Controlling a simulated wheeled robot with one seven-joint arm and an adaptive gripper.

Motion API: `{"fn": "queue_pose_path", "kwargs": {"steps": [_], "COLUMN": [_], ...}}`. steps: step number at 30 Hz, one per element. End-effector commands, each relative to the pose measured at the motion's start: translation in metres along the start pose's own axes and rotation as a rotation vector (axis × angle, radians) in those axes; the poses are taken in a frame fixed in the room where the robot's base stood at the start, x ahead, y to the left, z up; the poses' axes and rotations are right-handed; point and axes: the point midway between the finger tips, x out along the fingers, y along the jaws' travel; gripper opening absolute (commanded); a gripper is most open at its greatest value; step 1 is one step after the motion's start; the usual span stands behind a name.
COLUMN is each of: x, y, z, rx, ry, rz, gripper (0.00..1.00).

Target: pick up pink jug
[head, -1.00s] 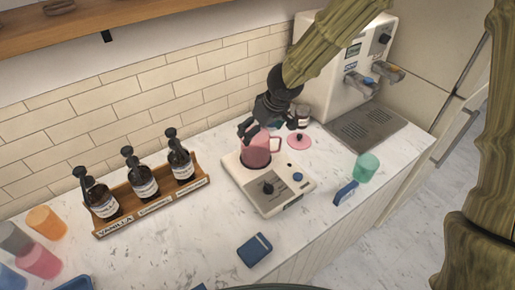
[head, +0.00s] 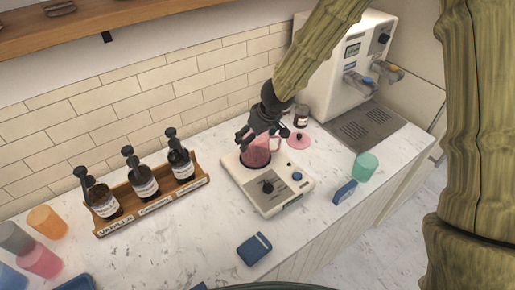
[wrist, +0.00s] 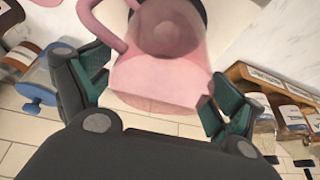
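The pink jug (head: 257,154) stands on the white hot plate base (head: 262,192) on the counter. In the wrist view the jug (wrist: 160,72) is translucent, with its handle at upper left. My gripper (head: 263,136) is just above and around the jug's upper part in the head view. In the wrist view its two green-padded fingers (wrist: 158,98) are spread to either side of the jug, with a gap visible at the right finger. Part of the jug is hidden behind the gripper in the head view.
A pink lid (head: 298,141) and a dark jar (head: 301,116) are close behind the jug. The espresso machine (head: 344,75) stands at back right. A wooden rack of syrup bottles (head: 150,199) is left; a green cup (head: 364,166) is right.

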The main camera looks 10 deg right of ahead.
Motion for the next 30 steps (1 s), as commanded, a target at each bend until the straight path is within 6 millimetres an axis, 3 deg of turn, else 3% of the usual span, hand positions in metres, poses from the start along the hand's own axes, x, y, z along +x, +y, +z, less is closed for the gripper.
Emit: {"fn": "queue_pose_path", "kwargs": {"steps": [2,9,20,30], "x": [0.000,0.000,-0.005,-0.035], "y": [0.000,0.000,0.000,-0.001], "z": [0.000,0.000,-0.003,-0.015], "rx": [0.000,0.001,0.003,0.003], "ry": [0.000,0.000,0.002,0.004], "rz": [0.000,0.000,0.000,-0.002], "gripper": [0.69,0.25,0.24,0.24]}}
